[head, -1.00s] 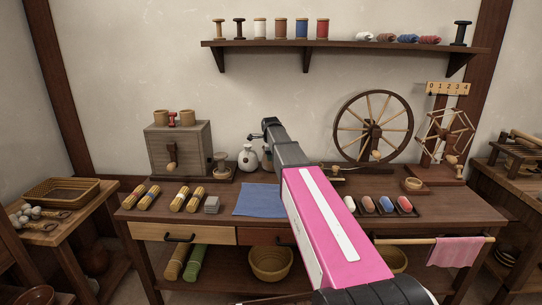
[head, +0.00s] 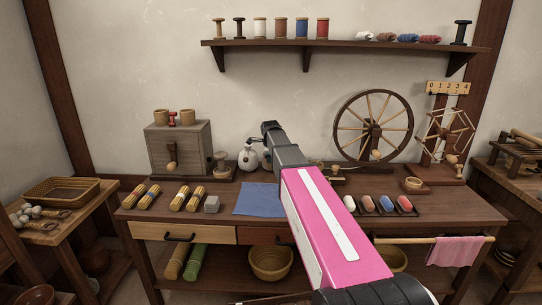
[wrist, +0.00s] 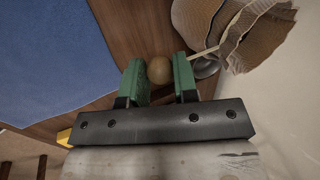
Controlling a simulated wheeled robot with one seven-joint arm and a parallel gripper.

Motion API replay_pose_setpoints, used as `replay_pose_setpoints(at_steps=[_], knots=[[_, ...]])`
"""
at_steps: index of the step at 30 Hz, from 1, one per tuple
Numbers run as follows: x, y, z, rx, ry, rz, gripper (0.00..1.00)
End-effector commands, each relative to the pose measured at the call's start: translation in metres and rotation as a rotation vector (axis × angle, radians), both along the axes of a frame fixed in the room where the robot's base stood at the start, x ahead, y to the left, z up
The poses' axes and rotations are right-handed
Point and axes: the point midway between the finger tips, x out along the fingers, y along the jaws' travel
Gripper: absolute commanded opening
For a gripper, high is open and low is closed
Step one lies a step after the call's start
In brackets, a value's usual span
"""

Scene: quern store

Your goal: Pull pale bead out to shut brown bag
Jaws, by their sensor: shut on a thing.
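In the wrist view the brown bag (wrist: 240,30) lies at the upper right, its gathered, pleated cloth fanned out. A thin pale cord runs from the bag towards my gripper's right finger. The pale bead (wrist: 159,71), round and tan, sits between the two green fingers of my gripper (wrist: 158,78), which is shut on it. The bead is a short way left of the bag, over brown wood. In the head view my arm covers this spot; I cannot make out the gripper, bead or bag there.
A blue cloth (head: 258,199) lies flat on the table (head: 325,208). A white jug (head: 248,158) stands behind it. A spinning wheel (head: 373,127) stands behind right, a grey box (head: 178,150) behind left. Several coloured pieces sit in trays (head: 378,213) at the right.

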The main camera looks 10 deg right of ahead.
Motion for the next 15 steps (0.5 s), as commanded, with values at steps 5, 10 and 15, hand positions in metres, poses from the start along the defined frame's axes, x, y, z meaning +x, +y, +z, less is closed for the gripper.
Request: replay_pose_setpoints(at_steps=[5,10,15], knots=[[-0.0166,0.003,0.0002,-0.001,0.0,-0.001,0.0],[-0.015,0.003,0.0002,0.0,0.0,-0.001,0.0],[-0.0149,0.0031,0.0002,0.0,0.0,0.0,0.54]])
